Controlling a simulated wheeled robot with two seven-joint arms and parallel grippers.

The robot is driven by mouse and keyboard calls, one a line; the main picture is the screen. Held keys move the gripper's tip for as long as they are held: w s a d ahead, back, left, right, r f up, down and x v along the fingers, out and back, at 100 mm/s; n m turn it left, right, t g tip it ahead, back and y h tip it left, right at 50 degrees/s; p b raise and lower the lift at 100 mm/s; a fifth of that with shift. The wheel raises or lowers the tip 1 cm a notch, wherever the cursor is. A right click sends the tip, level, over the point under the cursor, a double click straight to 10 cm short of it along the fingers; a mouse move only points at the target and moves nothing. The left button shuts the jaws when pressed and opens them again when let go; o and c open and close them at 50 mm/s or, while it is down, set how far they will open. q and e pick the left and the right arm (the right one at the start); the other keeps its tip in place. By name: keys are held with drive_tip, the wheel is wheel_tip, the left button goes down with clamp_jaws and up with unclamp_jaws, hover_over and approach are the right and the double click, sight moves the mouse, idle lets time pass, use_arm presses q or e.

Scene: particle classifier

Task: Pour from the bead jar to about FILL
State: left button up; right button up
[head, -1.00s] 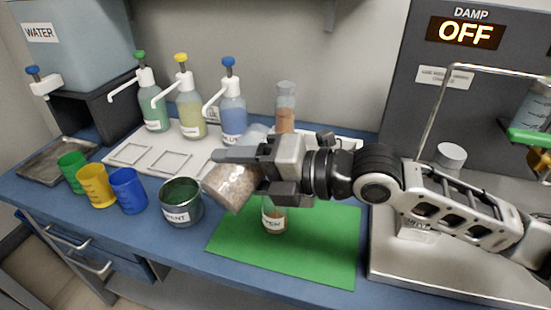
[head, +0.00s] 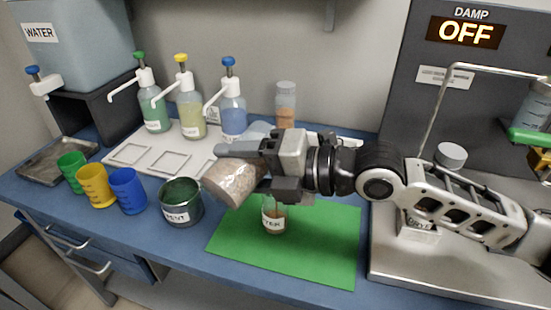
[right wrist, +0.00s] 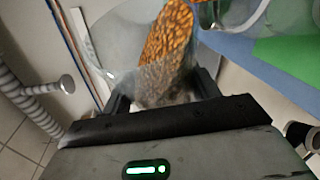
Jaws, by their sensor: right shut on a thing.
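My right gripper (head: 262,162) is shut on the bead jar (head: 232,180), a clear jar with tan-brown beads, held tilted above the counter. Its bead-filled end points to the lower left in the head view. In the right wrist view, orange and grey-brown beads (right wrist: 168,45) show inside the jar between the fingers. A small clear vessel (head: 273,218) with a white label and some brown content stands upright on the green mat (head: 330,245), just below my gripper. Its upper part is partly hidden by the gripper. I cannot make out a fill mark. My left gripper is not in view.
Blue (head: 127,192), yellow (head: 95,187) and green (head: 72,172) cups stand further left. Pump bottles (head: 191,110) and a capped jar (head: 286,105) stand behind. A metal stand is at right.

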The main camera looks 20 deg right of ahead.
drive_tip(key=shift+w+d+r+m+y+b, duration=0.2)
drive_tip(key=shift+r+m+y+b, duration=0.1)
drive_tip(key=shift+r+m+b, duration=0.25)
drive_tip(key=shift+w+d+r+m+y+b, duration=0.1)
drive_tip(key=shift+d+r+m+y+b, duration=0.2)
drive_tip(key=shift+m+b, duration=0.4)
drive_tip(key=shift+w+d+r+m+y+b, duration=0.15)
drive_tip(key=shift+r+m+y+b, duration=0.15)
drive_tip(key=shift+r+m+b, duration=0.35)
idle(6.1)
